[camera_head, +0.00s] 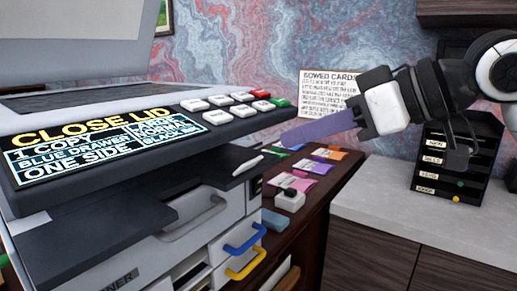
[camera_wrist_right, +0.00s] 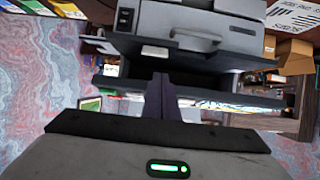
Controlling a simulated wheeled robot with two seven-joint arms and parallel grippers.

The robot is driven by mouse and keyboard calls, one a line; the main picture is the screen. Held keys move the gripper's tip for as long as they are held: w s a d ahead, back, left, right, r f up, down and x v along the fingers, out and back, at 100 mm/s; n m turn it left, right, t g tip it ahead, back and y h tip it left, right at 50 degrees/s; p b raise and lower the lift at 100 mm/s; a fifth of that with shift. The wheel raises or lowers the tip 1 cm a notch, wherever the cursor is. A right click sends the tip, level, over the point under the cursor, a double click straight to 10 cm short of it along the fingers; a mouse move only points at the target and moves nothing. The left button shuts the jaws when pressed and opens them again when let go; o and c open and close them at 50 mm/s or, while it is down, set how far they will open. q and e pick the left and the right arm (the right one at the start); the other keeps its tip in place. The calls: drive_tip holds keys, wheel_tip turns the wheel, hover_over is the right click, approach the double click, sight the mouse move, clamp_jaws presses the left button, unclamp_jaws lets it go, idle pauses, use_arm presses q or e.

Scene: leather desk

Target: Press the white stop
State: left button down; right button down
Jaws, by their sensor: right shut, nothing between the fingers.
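A copier's control panel (camera_head: 140,142) shows in the head view, with several white keys (camera_head: 220,101), a red key (camera_head: 261,93) and a green key (camera_head: 280,102) at its right end. The key labels are too small to read, so I cannot tell which white one is the stop. My right gripper (camera_head: 290,137) is shut and empty, its purple fingers pointing left, just right of and a little below the green key in the picture. The fingers (camera_wrist_right: 160,98) also show in the right wrist view, pointing toward the copier. My left gripper is not in view.
The copier's lid (camera_head: 70,35) stands raised. Below the panel are an output tray (camera_head: 120,205) and blue (camera_head: 245,238) and yellow (camera_head: 246,265) drawer handles. A small white device (camera_head: 290,199) and coloured cards (camera_head: 314,168) lie on the dark desk. A black rack (camera_head: 440,170) stands on the right counter.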

sight(248, 165)
drive_tip(key=x, duration=1)
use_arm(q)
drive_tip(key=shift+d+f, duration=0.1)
use_arm(e)
drive_tip(key=shift+f, duration=0.15)
